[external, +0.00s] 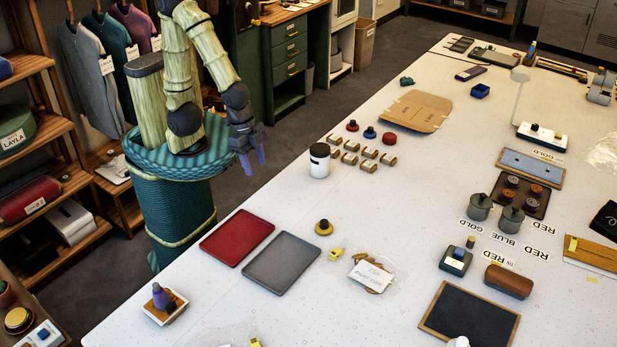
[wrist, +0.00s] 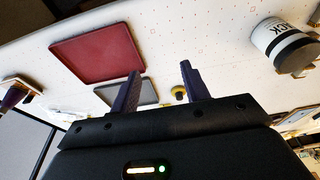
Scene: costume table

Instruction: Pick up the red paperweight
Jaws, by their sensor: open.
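Two small round red pieces with dark tops, one at the left (external: 352,125) and one at the right (external: 389,138), stand on the white table with a similar blue piece (external: 370,132) between them. I cannot tell which of the red ones is the paperweight. Neither can be made out in the wrist view. My gripper (external: 254,163) hangs off the table's left edge, left of the red pieces and well apart from them. Its two fingers point down, spread and empty; they also show in the wrist view (wrist: 160,72).
Small tan blocks (external: 350,158) and a white jar with a black band (external: 319,162) stand between my gripper and the red pieces. A red tray (external: 237,237), a grey tray (external: 281,263) and a yellow round piece (external: 324,228) lie nearer. A flat cardboard piece (external: 417,110) lies beyond.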

